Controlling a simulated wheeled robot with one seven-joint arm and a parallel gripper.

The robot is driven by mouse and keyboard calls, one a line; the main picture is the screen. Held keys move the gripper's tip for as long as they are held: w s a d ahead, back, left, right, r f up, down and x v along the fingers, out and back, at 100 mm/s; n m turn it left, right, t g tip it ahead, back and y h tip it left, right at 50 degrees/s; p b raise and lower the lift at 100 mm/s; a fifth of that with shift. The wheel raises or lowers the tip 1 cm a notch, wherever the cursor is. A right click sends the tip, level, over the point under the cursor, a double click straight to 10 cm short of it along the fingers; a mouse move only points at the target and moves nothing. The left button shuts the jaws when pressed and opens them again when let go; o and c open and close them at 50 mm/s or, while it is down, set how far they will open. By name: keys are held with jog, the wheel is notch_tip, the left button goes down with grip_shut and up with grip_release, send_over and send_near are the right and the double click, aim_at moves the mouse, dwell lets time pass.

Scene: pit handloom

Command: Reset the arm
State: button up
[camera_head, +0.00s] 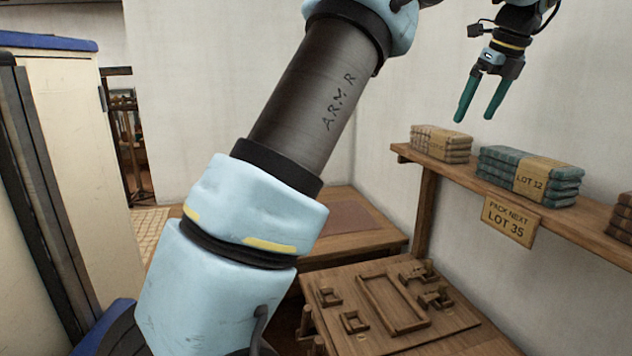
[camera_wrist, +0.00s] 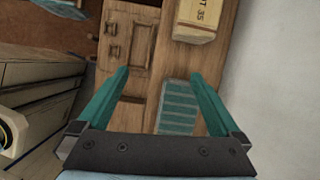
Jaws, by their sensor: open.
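My gripper (camera_head: 480,98) hangs at the upper right in the head view, above the wall shelf and apart from it. Its two teal fingers are spread with nothing between them. In the wrist view my gripper (camera_wrist: 160,85) also shows open, its fingers pointing up the picture. My arm crosses the middle of the head view, bent upward, with "ARM R" marked on its dark section. It hides part of the table behind it. The link between the arm's upper section and the gripper runs out of the top of the head view.
A wooden shelf (camera_head: 407,153) holds folded cloth stacks, including the teal LOT 12 stack (camera_head: 500,168). A "PACK NEXT LOT 35" sign (camera_head: 509,221) hangs from its edge. Below is a wooden board (camera_head: 450,330) with a frame and small fixtures. A cream cabinet (camera_head: 85,100) stands left.

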jog(key=a+f+n+g+b, duration=0.1)
jog(key=a+f+n, duration=0.65)
jog(key=a, duration=0.35)
jog(key=a+f+n+g+b, duration=0.1)
jog(key=a+f+n, duration=0.6)
jog(key=a, duration=0.4)
jog(key=s+a+f+n+h+b, duration=0.1)
jog(key=s+a+f+n, duration=1.3)
jog(key=a, duration=0.4)
jog(key=shift+s+a+f+n+g, duration=0.25)
jog(key=shift+s+f+n, duration=0.2)
jog(key=shift+n, duration=0.6)
